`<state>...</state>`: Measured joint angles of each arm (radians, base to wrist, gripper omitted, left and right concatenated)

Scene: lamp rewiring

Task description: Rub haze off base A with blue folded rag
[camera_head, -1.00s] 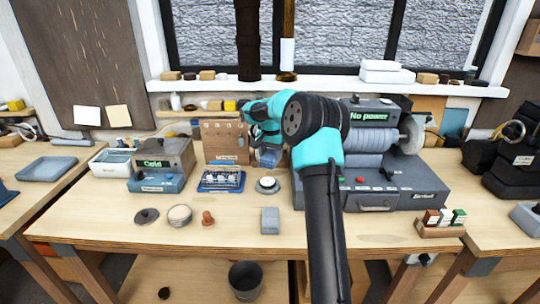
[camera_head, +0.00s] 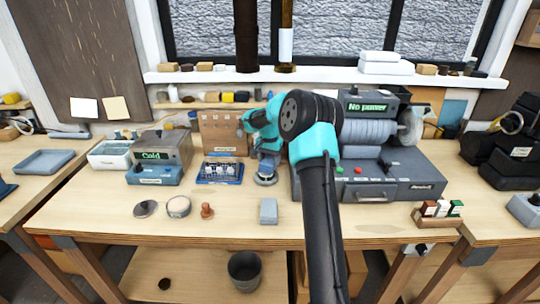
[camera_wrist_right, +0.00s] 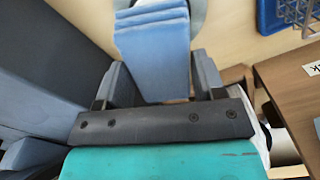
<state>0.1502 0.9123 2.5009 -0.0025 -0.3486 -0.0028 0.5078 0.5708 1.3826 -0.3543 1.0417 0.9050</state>
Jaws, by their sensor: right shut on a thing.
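The blue folded rag (camera_wrist_right: 155,45) is held between the fingers of my right gripper (camera_head: 267,160), which is shut on it. Its folded layers show in the right wrist view, where the gripper (camera_wrist_right: 157,80) is at the near end of the rag. A small round base (camera_head: 265,181), probably base A, is on the bench under the gripper and partly hidden. Its pale round edge (camera_wrist_right: 199,14) shows behind the rag in the wrist view. I cannot tell whether rag and base touch. My left gripper is not in view.
A blue tray with a wire rack (camera_head: 220,172) stands just left of the base. The grey "No power" machine (camera_head: 390,180) is close on the right. A grey block (camera_head: 268,211) lies in front. Discs and a small knob (camera_head: 207,210) lie front left.

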